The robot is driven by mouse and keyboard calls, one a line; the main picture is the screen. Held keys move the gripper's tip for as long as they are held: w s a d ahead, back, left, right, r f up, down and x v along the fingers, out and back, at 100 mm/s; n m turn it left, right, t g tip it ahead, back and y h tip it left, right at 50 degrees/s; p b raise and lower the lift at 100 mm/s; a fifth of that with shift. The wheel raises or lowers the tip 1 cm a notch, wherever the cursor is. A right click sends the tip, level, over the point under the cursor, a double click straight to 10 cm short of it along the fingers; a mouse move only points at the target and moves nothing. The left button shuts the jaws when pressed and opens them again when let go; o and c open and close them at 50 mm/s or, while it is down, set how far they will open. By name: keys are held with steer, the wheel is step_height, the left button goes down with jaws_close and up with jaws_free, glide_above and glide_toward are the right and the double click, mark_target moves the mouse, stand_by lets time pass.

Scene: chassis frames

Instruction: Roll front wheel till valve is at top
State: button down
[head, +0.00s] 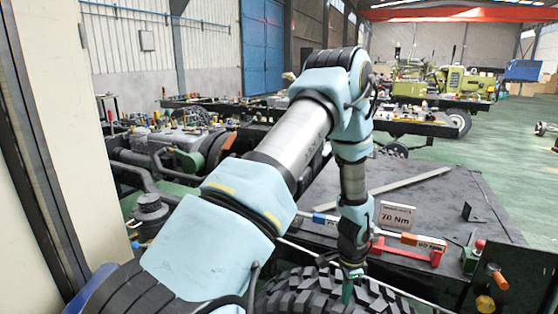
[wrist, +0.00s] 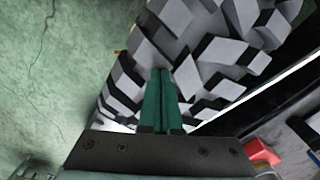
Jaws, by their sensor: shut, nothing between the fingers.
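The front wheel (head: 300,294) shows at the bottom of the head view as a black tyre with chunky tread blocks. Its lower part is cut off by the frame edge. In the wrist view the tyre tread (wrist: 190,22) fills the upper middle. My gripper (head: 347,292) points down at the top of the tyre. In the wrist view its two green fingers (wrist: 160,72) lie side by side, shut and empty, over the tread. I cannot tell whether the tips touch the rubber. The valve does not show in either view.
A dark bench (head: 440,195) behind the wheel carries a "70 Nm" sign (head: 396,216) and a red tool rest (head: 408,252). An orange-handled tool (head: 497,277) is at the right. Chassis parts (head: 180,140) stand at the left. Green floor (wrist: 45,80) is clear left of the tyre.

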mark_target(319, 296)
steer(key=shift+w+a, duration=0.2)
steer(key=shift+a, duration=0.25)
steer(key=shift+a, duration=0.15)
steer(key=shift+w+a+f, duration=0.1)
steer(key=shift+w+a, duration=0.15)
steer(key=shift+a, duration=0.2)
steer(key=shift+w+a+f, duration=0.1)
steer(key=shift+w+a, duration=0.1)
steer(key=shift+a, duration=0.25)
steer(key=shift+w+a+f, duration=0.1)
steer(key=shift+w+a, duration=0.05)
steer(key=shift+a, duration=0.35)
steer(key=shift+f, duration=0.1)
steer(key=shift+a, duration=0.35)
steer(key=shift+w+a+f, duration=0.1)
steer(key=shift+w+a, duration=0.2)
steer(key=shift+a, duration=0.25)
steer(key=shift+w+a+f, duration=0.1)
steer(key=shift+w+a, duration=0.2)
steer(key=shift+a, duration=0.25)
steer(key=shift+r, duration=0.1)
